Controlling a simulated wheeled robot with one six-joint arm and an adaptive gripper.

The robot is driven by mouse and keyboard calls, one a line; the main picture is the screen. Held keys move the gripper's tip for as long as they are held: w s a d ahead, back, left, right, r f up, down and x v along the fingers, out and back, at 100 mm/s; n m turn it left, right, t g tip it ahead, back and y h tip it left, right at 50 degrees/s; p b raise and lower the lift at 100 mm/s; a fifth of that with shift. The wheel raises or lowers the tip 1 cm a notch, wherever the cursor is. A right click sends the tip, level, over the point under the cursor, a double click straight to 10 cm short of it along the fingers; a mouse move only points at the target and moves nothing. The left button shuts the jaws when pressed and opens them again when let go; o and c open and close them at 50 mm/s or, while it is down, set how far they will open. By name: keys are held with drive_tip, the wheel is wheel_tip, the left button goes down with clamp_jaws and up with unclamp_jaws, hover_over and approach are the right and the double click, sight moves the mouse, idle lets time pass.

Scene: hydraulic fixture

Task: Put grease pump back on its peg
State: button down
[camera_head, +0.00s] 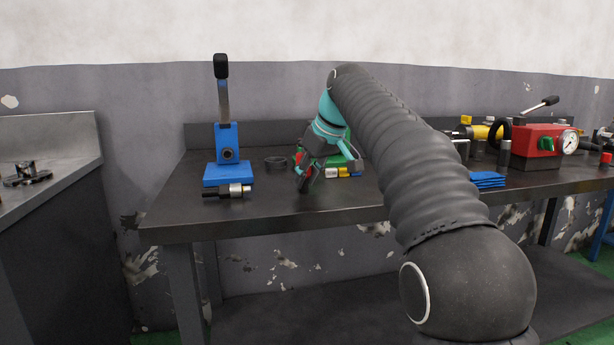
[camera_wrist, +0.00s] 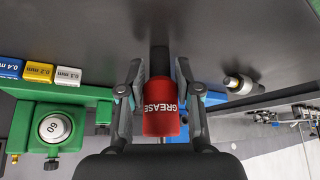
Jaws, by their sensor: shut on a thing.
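The grease pump (camera_wrist: 160,105) is a red cylinder with white GREASE lettering and a dark narrower part beyond it in the wrist view. My gripper (camera_wrist: 159,78) has one finger on each side of it and is shut on it. In the head view my gripper (camera_head: 305,175) is over the bench, left of the middle, with a bit of the red pump (camera_head: 308,171) showing between the fingers. Whether the pump touches the bench top is not clear. I cannot make out the peg in either view; my arm hides part of the bench.
A blue lever press (camera_head: 228,172) stands left of my gripper, with a metal fitting (camera_head: 230,191) before it. A green fixture (camera_wrist: 30,125) and blue, yellow and white blocks (camera_wrist: 38,72) are close by. A red gauge unit (camera_head: 537,146) stands right.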

drive_tip(key=shift+f, duration=0.1)
drive_tip(key=c, duration=0.7)
unclamp_jaws()
drive_tip(key=v, duration=1.1)
drive_tip(key=s+d+f+m+h, duration=0.1)
drive_tip(key=s+d+m, duration=0.35)
drive_tip(key=s, duration=0.25)
drive_tip(key=s+d+f+m+h, duration=0.1)
drive_tip(key=s+d+f, duration=0.2)
drive_tip(key=s+f, duration=0.5)
drive_tip(key=s+d+f+m+t+h, duration=0.1)
drive_tip(key=s+d+f+m, duration=0.1)
drive_tip(key=s+f, duration=0.7)
drive_tip(key=s+d+f+m+h, duration=0.1)
drive_tip(key=s+d+f, duration=0.4)
drive_tip(key=s+f, duration=0.4)
wheel_tip(320, 180, down, 4)
drive_tip(key=shift+s+d+f+m+p, duration=0.15)
drive_tip(key=shift+f+m+p, duration=0.1)
drive_tip(key=shift+m+p, duration=0.15)
